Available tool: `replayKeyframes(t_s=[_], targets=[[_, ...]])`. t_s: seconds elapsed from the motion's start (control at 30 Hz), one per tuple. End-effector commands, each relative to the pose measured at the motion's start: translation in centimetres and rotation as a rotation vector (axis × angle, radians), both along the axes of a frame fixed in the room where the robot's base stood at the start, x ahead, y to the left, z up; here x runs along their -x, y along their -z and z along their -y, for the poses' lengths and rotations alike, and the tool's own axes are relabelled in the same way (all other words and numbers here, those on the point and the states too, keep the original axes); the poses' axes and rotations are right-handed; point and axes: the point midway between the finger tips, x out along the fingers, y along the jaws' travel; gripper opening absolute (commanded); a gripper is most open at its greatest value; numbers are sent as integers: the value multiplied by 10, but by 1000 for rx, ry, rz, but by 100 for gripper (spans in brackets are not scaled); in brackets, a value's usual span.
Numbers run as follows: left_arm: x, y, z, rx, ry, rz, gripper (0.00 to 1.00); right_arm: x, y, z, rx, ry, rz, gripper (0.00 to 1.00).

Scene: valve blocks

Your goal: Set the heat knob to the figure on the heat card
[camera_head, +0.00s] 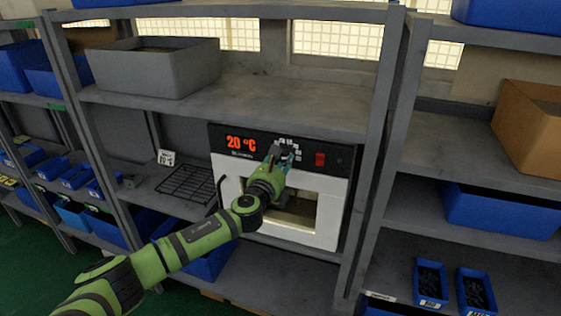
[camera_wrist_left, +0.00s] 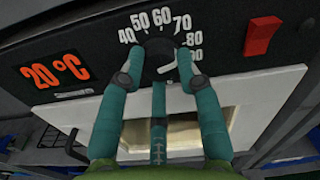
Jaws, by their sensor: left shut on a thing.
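The heat knob (camera_wrist_left: 158,52) is a dark round knob on the oven's black front panel, with a dial marked 40, 50, 60, 70, 80 and a partly covered figure. My left gripper (camera_wrist_left: 154,66) is shut on it, with teal fingers at its left and right sides. In the head view my left gripper (camera_head: 282,156) covers most of the knob. I cannot make out where the knob points. The heat card (camera_head: 166,157) is a small white card on the shelf left of the oven; its dark figures are too small to read surely. My right gripper is not in view.
The white oven (camera_head: 328,214) has a lit display (camera_head: 241,144) reading 20 °C and a red switch (camera_head: 320,159) right of the knob. A black wire rack (camera_head: 187,184) lies left of the oven. A grey bin (camera_head: 155,70) stands on the shelf above.

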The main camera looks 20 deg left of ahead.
Motion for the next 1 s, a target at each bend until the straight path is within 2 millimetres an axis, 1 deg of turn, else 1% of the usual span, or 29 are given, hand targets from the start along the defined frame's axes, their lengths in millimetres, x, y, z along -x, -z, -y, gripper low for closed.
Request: replayKeyframes(t_s=[0.03, 0.27, 0.3, 0.33, 0.37, 0.77, 0.87, 1.0], targets=[[-2, -7, -2, -1, -4, 12, 2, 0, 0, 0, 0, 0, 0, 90], [-2, -8, -2, 0, -4, 12, 2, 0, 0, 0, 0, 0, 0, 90], [-2, -8, -2, 0, -4, 12, 42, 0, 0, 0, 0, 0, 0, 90], [-2, -8, -2, 0, -4, 12, 54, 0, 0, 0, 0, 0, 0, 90], [-2, -8, -2, 1, -4, 12, 58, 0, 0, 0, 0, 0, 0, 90], [3, -2, -1, 1, -1, 4, 58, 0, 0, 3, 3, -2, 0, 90], [11, -1, -1, 0, 0, 3, 58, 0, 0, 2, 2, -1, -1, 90], [31, -1, -2, -1, 0, 2, 58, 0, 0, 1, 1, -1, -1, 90]])
